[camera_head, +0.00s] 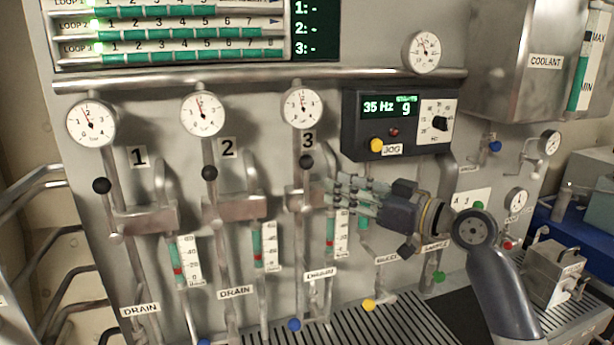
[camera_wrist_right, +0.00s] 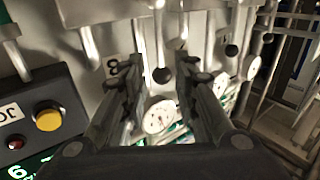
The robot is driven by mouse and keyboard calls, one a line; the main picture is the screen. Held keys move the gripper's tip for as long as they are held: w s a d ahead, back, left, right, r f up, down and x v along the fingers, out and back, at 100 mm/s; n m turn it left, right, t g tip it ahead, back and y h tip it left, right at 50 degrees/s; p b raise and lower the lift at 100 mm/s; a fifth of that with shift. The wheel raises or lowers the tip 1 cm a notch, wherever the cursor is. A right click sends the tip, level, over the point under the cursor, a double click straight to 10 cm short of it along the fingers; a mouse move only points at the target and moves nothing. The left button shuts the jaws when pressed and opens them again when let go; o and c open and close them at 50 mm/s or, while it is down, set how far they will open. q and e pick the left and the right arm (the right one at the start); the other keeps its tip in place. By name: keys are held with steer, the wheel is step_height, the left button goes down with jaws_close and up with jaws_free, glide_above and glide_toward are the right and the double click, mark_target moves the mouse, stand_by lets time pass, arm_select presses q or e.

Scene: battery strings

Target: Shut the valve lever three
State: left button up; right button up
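Valve lever three has a black ball knob (camera_head: 306,162) on a metal stem, under the label 3 (camera_head: 308,139). The stem stands upright above its valve body (camera_head: 303,198). My right gripper (camera_head: 332,194) comes in from the right, its fingers pointing left, just right of and slightly below the knob. In the right wrist view, upside down, the fingers (camera_wrist_right: 160,78) are spread. The lever's knob (camera_wrist_right: 162,75) shows in the gap between them. Whether a finger touches the lever cannot be told. My left gripper is not in view.
Levers one (camera_head: 101,185) and two (camera_head: 209,173) have similar black knobs, to the left. Gauge three (camera_head: 302,108) is above the lever. The pump control box (camera_head: 350,128) with its yellow jog button (camera_head: 376,145) sits above my right gripper. A sight tube (camera_head: 330,232) is below.

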steer(key=p, duration=0.3)
glide_above(306, 205)
steer(key=d, duration=0.1)
steer(key=shift+w+a+p, duration=0.3)
steer(key=shift+a+p, duration=0.15)
steer(key=shift+a, duration=0.05)
jaws_close()
